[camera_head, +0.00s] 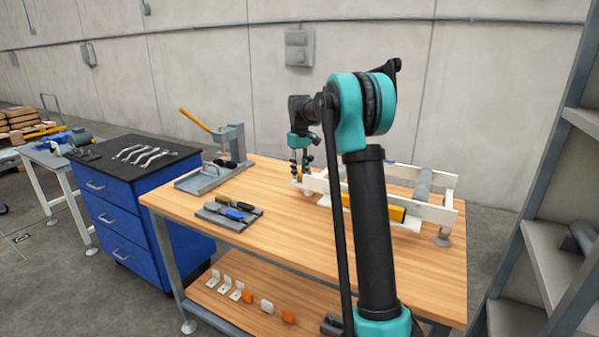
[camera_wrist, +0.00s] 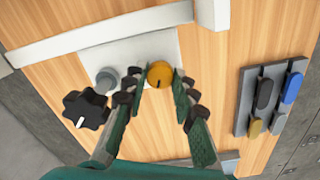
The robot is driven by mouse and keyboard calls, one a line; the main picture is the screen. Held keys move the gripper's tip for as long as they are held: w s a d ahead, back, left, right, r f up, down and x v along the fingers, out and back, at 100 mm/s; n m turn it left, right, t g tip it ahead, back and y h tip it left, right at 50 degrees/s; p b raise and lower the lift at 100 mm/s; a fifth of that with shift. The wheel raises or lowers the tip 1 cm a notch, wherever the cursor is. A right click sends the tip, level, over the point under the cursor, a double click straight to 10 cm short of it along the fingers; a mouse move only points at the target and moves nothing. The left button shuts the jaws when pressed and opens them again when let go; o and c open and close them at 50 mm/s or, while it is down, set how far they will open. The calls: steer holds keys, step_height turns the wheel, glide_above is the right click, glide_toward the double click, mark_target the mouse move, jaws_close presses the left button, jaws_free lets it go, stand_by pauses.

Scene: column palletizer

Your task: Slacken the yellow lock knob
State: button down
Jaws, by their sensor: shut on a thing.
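The yellow lock knob (camera_wrist: 159,74) is a round knob with a dark mark on its face, on a pale plate (camera_wrist: 120,62) of the white frame. My gripper (camera_wrist: 159,84) points at it in the wrist view, with a finger on each side of the knob, shut on it. In the head view my gripper (camera_head: 299,170) is at the near left end of the white frame (camera_head: 446,215) on the wooden table; the knob is mostly hidden there. A black lobed knob (camera_wrist: 86,109) and a grey round post (camera_wrist: 107,80) sit left of the yellow knob in the wrist view.
A grey tray (camera_head: 229,213) with blue, black and yellow-handled tools lies left of the frame. A lever press (camera_head: 232,145) stands at the table's back left. The table front (camera_head: 260,240) is clear. A blue drawer cabinet (camera_head: 120,205) stands left.

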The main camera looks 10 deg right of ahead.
mark_target(300, 174)
steer(key=shift+n, duration=2.1)
steer(key=c, duration=1.2)
jaws_free()
steer(key=shift+r, duration=0.1)
step_height(300, 174, up, 12)
